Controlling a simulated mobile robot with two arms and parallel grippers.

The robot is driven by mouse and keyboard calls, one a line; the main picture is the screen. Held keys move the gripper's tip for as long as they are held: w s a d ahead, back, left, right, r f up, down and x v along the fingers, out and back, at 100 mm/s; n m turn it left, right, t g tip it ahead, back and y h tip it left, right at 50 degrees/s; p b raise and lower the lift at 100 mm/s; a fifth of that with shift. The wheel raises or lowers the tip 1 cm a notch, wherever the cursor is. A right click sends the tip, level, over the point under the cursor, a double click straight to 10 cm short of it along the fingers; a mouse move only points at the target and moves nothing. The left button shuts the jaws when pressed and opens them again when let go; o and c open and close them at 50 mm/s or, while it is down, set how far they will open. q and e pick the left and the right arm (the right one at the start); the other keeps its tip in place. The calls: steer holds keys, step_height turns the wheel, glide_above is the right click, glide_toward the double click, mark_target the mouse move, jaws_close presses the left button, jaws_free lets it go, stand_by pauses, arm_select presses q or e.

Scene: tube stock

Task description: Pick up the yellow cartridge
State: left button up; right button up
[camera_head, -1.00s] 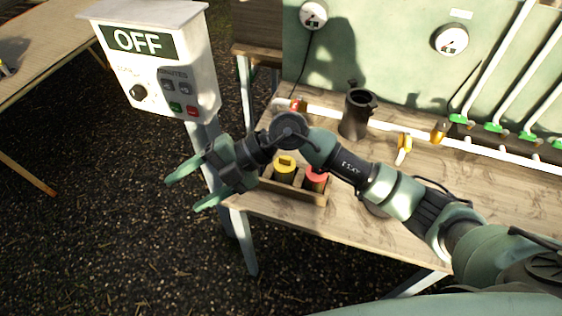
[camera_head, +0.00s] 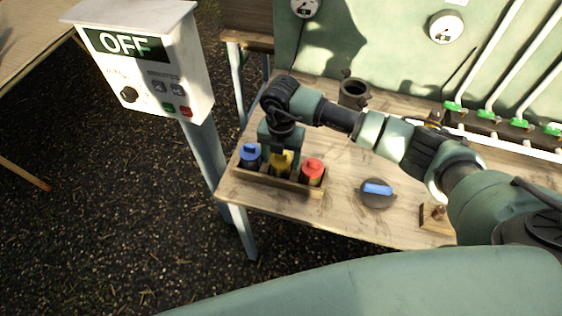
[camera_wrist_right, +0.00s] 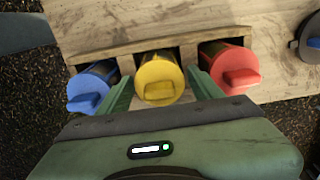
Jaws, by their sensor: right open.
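The yellow cartridge (camera_head: 281,164) stands in the middle slot of a wooden rack (camera_head: 262,181) on the table. It also shows in the right wrist view (camera_wrist_right: 160,80), with its raised cap tab toward the camera. My right gripper (camera_head: 282,152) points down over it. In the right wrist view the green fingers of my right gripper (camera_wrist_right: 160,88) are open, one on each side of the yellow cartridge. I cannot tell whether they touch it. In the head view the gripper hides part of the cartridge. My left gripper is not in view.
A blue cartridge (camera_head: 250,157) stands left of the yellow one and a red cartridge (camera_head: 313,171) right of it, both close to the fingers. A dark disc with a blue handle (camera_head: 377,190) lies to the right. A black cylinder (camera_head: 353,92) stands behind. An OFF control box (camera_head: 150,65) stands left.

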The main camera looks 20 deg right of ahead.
steer(key=shift+f, duration=0.55)
steer(key=shift+c, duration=0.3)
steer(key=c, duration=1.1)
steer(key=shift+r, duration=0.2)
step_height(320, 180, up, 20)
steer(key=b, duration=0.5)
steer(key=shift+r+p, duration=1.75)
steer(key=shift+r, duration=0.65)
